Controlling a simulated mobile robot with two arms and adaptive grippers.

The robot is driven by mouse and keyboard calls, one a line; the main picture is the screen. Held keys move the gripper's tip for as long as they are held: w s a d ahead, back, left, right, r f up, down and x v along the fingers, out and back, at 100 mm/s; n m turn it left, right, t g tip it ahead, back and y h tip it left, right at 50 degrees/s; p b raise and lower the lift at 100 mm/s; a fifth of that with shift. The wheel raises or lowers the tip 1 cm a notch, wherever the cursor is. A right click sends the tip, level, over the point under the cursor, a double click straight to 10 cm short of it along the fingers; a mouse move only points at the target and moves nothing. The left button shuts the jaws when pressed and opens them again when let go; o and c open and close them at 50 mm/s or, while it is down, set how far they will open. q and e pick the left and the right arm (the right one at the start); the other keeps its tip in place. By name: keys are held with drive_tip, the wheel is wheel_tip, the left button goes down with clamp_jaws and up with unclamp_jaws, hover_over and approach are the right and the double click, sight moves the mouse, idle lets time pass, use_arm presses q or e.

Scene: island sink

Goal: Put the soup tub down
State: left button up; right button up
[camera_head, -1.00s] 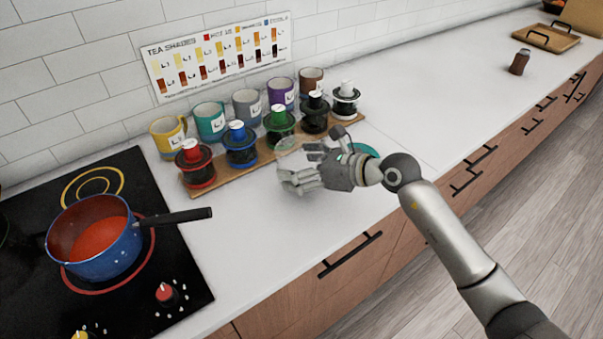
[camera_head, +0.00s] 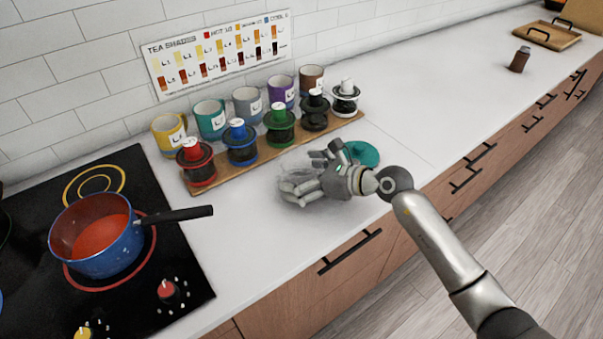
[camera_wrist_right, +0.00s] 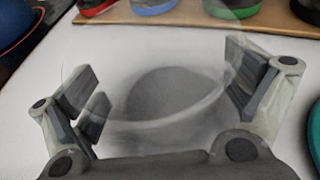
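The soup tub (camera_head: 294,180) is clear and see-through, with no soup visible in it. It is at the front of the white counter, in the jaws of my right gripper (camera_head: 312,176). In the right wrist view the tub (camera_wrist_right: 165,105) spans the gap between the two finger pads of the right gripper (camera_wrist_right: 168,92), which appear to touch its sides. A dark shadow shows through it; the tub is very low over the counter or on it, I cannot tell which. My left gripper is out of view.
A teal round lid (camera_head: 363,154) lies right of the gripper. A wooden board (camera_head: 225,178) with several tea infusers stands behind, mugs behind that. A blue pot (camera_head: 105,262) of red soup sits on the black hob (camera_head: 185,262). The counter front between hob and gripper is clear.

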drive_tip(key=shift+r, duration=0.1)
drive_tip(key=shift+s+d+r, duration=0.1)
drive_tip(key=shift+d, duration=0.05)
drive_tip(key=b+v, duration=0.1)
drive_tip(key=v, duration=0.9)
drive_tip(key=shift+s+d+b, duration=0.1)
drive_tip(key=shift+d+b, duration=0.15)
drive_tip(key=shift+b, duration=0.15)
drive_tip(key=shift+s+d+r, duration=0.3)
drive_tip(key=shift+s+d, duration=0.05)
drive_tip(key=shift+d, duration=0.1)
